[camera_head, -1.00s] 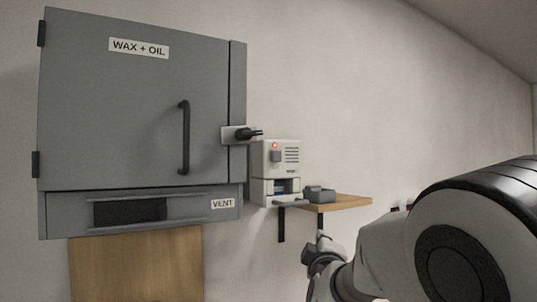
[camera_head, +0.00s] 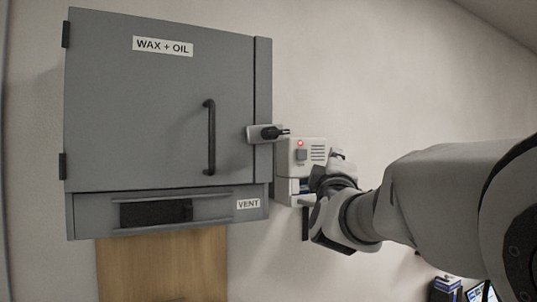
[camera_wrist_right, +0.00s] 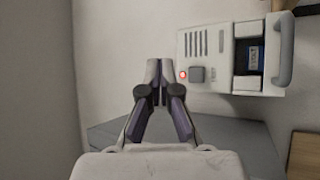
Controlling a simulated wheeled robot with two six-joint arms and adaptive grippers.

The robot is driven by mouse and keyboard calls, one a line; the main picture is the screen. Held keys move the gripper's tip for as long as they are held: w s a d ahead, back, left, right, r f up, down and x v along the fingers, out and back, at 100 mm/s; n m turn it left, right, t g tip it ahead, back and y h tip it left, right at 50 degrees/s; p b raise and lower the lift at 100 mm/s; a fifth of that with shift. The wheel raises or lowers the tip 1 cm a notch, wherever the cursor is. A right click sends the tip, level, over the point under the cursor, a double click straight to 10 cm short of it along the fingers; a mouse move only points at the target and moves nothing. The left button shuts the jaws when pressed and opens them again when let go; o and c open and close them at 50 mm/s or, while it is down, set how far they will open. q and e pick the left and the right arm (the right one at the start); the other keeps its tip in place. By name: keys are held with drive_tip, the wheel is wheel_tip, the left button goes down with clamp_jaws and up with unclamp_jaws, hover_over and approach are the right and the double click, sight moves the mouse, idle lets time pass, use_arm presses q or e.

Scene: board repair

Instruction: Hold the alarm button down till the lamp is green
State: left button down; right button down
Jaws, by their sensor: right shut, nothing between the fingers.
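The alarm box (camera_head: 318,150) is a pale wall unit to the right of the grey cabinet, with a vent grille. Its lamp (camera_head: 300,143) glows red above a square grey button (camera_head: 301,155). In the right wrist view the red lamp (camera_wrist_right: 183,75) and the button (camera_wrist_right: 197,74) show at the right of the fingers. My right gripper (camera_head: 338,157) is in front of the box's right side, apart from the button. In the wrist view its fingers (camera_wrist_right: 157,66) are closed together and empty. My left gripper is out of view.
The grey cabinet (camera_head: 160,110) marked WAX + OIL has a handle (camera_head: 210,137) and a latch (camera_head: 267,133) jutting out close to the alarm box. A drawer-like part with a handle (camera_wrist_right: 285,50) sits below the grille. Bare wall lies above the box.

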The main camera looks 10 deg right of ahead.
sight(302, 154)
drive_tip(key=w+a+p, duration=0.1)
drive_tip(key=w, duration=0.1)
drive_tip(key=w+a+p, duration=0.1)
drive_tip(key=w+p, duration=0.1)
drive_tip(key=w, duration=0.1)
drive_tip(key=w+p, duration=0.2)
drive_tip(key=shift+w+a, duration=0.35)
drive_tip(key=shift+a, duration=0.05)
idle(1.0)
drive_tip(key=shift+w+a+r+p, duration=0.1)
drive_tip(key=shift+w+p, duration=0.15)
drive_tip(key=shift+p, duration=0.4)
drive_tip(key=shift+w, duration=0.15)
